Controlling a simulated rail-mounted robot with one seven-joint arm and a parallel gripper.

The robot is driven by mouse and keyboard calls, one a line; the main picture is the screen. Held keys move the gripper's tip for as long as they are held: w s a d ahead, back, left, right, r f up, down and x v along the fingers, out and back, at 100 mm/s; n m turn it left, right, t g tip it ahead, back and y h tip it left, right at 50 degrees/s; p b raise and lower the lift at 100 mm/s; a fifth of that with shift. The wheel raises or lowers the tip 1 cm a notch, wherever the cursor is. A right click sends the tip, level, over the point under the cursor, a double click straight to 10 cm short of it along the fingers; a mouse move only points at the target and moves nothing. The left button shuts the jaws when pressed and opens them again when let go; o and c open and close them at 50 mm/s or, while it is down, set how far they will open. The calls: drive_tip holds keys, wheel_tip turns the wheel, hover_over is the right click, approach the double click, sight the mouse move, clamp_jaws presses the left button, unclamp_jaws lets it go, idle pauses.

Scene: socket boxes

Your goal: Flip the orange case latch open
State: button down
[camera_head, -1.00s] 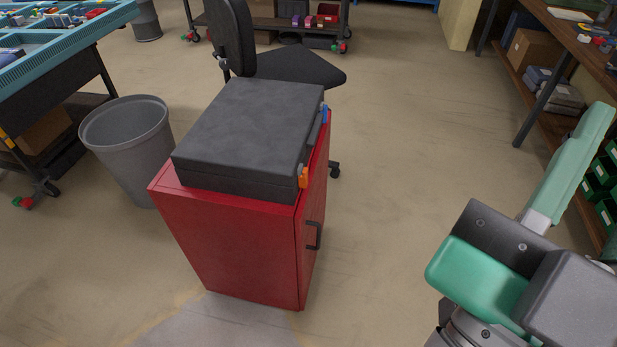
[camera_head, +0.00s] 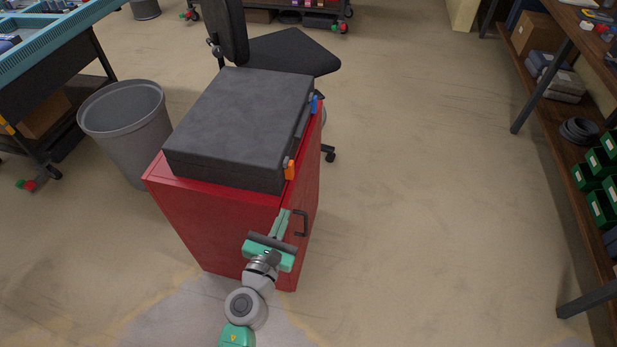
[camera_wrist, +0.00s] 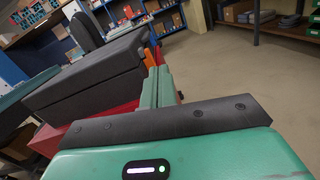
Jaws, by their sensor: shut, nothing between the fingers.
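The black case (camera_head: 240,125) lies closed on top of a red cabinet (camera_head: 215,225). Its orange latch (camera_head: 290,170) is on the right-hand side, at the near corner. A blue latch (camera_head: 315,104) is farther back on the same side. My gripper (camera_head: 284,214) is shut and empty, just below and in front of the orange latch, apart from it. In the wrist view, the green fingers (camera_wrist: 157,85) are together, and the orange latch (camera_wrist: 149,58) shows just beyond their tips, partly hidden. The case (camera_wrist: 92,74) is to their left.
A black handle (camera_head: 301,223) sticks out of the cabinet's right side near my gripper. A grey bin (camera_head: 127,130) stands left of the cabinet, and a black chair (camera_head: 290,52) behind it. The floor to the right is clear up to a shelf (camera_head: 560,140).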

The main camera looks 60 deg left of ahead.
sight(291, 175)
drive_tip(key=s+f+n, duration=0.1)
drive_tip(key=s+a+f+n+g, duration=0.1)
drive_tip(key=f, duration=0.1)
drive_tip(key=shift+s+a+f+n, duration=0.2)
drive_tip(key=shift+s+f+n, duration=0.05)
drive_tip(key=shift+s+n, duration=0.05)
drive_tip(key=b+x, duration=0.2)
drive_tip(key=x, duration=1.2)
drive_tip(key=shift+a, duration=0.1)
drive_tip(key=b+x, duration=0.1)
drive_tip(key=x, duration=0.2)
drive_tip(key=shift+a+f+b, duration=0.1)
drive_tip(key=shift+b, duration=0.2)
drive_tip(key=shift+f, duration=0.1)
